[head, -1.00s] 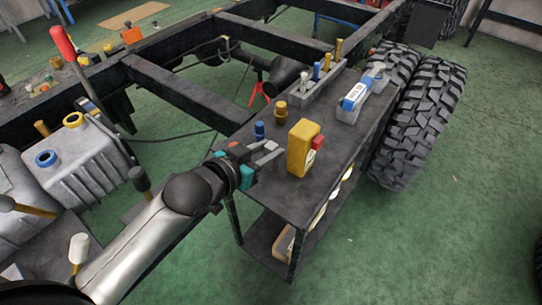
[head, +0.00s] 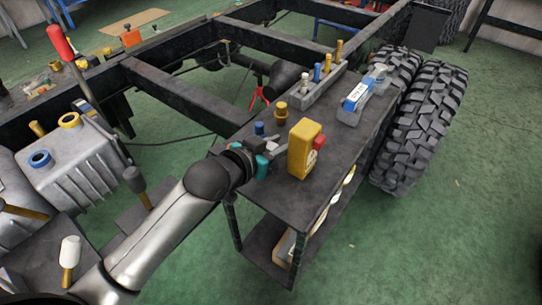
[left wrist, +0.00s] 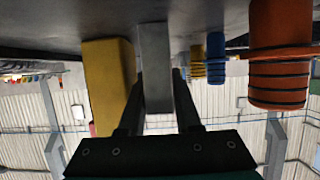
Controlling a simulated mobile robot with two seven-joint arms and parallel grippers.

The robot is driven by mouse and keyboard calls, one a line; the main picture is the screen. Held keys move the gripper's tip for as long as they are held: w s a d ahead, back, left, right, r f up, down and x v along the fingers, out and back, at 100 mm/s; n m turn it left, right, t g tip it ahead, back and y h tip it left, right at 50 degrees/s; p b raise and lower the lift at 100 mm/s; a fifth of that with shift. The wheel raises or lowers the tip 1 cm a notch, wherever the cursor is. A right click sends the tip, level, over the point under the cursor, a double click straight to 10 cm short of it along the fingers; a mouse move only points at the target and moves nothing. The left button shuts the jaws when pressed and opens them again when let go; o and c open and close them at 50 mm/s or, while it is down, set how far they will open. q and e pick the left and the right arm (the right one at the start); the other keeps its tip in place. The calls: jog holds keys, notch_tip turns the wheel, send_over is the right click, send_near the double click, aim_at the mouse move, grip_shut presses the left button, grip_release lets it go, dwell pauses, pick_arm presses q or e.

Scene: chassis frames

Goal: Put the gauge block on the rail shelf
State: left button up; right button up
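A plain grey block (left wrist: 155,60), which I take to be the gauge block, stands on the black bench top between the fingers of my left gripper (left wrist: 157,95) in the left wrist view. The fingers are spread on its two sides, and a firm hold does not show. In the head view my left gripper (head: 268,156) is low over the bench's near left corner, and the block is mostly hidden there. I cannot tell which surface is the rail shelf; the black bench (head: 262,199) stands beside the chassis rail and has a lower shelf (head: 265,245). My right gripper is not in view.
A yellow box with a red part (head: 303,152) stands close beside the left gripper. A blue peg (head: 259,128) and a brass peg (head: 281,112) stand behind. Tyres (head: 425,125) flank the bench.

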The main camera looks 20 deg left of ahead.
pick_arm(q)
grip_shut()
jog(key=shift+r, duration=0.15)
dwell(0.4)
